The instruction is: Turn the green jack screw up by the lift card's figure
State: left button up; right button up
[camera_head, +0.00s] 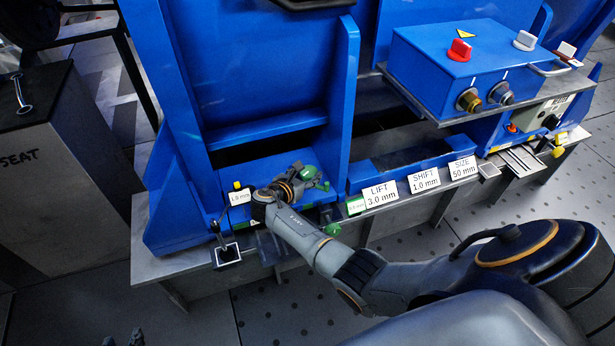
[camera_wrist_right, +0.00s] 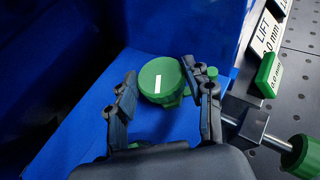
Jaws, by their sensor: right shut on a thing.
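The green jack screw (camera_wrist_right: 160,80) has a round head with a white line across it. It sits between the two fingers of my right gripper (camera_wrist_right: 165,95), which is shut on it. In the head view my right gripper (camera_head: 288,186) is at the blue base, with the jack screw's green head (camera_head: 308,173) partly showing beside it. The white lift card (camera_head: 380,193) reads "LIFT 3.0 mm". A green readout (camera_head: 356,205) stands left of it and reads 0.0 mm in the wrist view (camera_wrist_right: 268,75). My left gripper (camera_head: 122,340) shows only two separated fingertips at the bottom edge.
A second green knob on a horizontal screw (camera_head: 332,230) sits at the bench front. Cards reading "SHIFT 1.0 mm" (camera_head: 424,179) and "SIZE 50 mm" (camera_head: 462,168) stand to the right. A blue upright wall (camera_head: 343,100) rises close to my right gripper. A yellow-tagged readout (camera_head: 239,197) is at left.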

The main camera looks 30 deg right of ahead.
jog(key=shift+f+m+g+b, duration=0.1)
jog(key=shift+m+g+b, duration=0.45)
jog(key=shift+m+g, duration=0.3)
pick_arm(q)
jog(key=w+d+r+t+h, duration=0.1)
jog(key=w+d+r+t, duration=0.1)
jog(key=w+r+t, duration=0.2)
jog(key=shift+w+r, duration=0.35)
jog(key=shift+r, duration=0.65)
pick_arm(e)
jog(key=shift+g+h, duration=0.25)
jog(key=shift+h, duration=0.05)
pick_arm(q)
jog(key=shift+d, duration=0.1)
pick_arm(e)
jog(key=o, duration=0.9)
jog(key=v, duration=1.2)
